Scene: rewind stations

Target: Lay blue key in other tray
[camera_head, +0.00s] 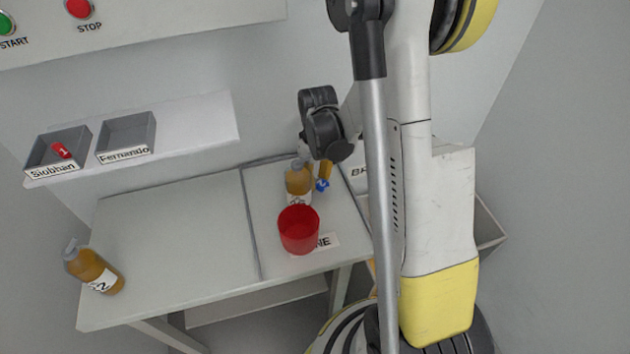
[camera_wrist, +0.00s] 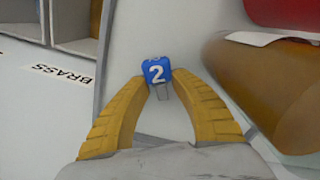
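The blue key (camera_wrist: 157,71) has a blue head marked 2 and a short grey shaft. My gripper (camera_wrist: 162,82) is shut on it, the head between the two yellow fingertips. In the head view the blue key (camera_head: 322,185) hangs under my gripper (camera_head: 325,172), above the right part of the table beside an amber bottle. On the shelf, the tray labelled Siobhan (camera_head: 42,153) holds a red key (camera_head: 61,150) marked 1. The tray labelled Fernando (camera_head: 127,124) to its right looks empty.
The red cup (camera_head: 299,230) and the labelled amber bottle (camera_head: 298,180) stand close to my gripper. Another amber bottle (camera_head: 95,270) is at the table's left end. The table (camera_head: 180,240) is clear between. A bin labelled BRASS shows in the wrist view (camera_wrist: 75,30).

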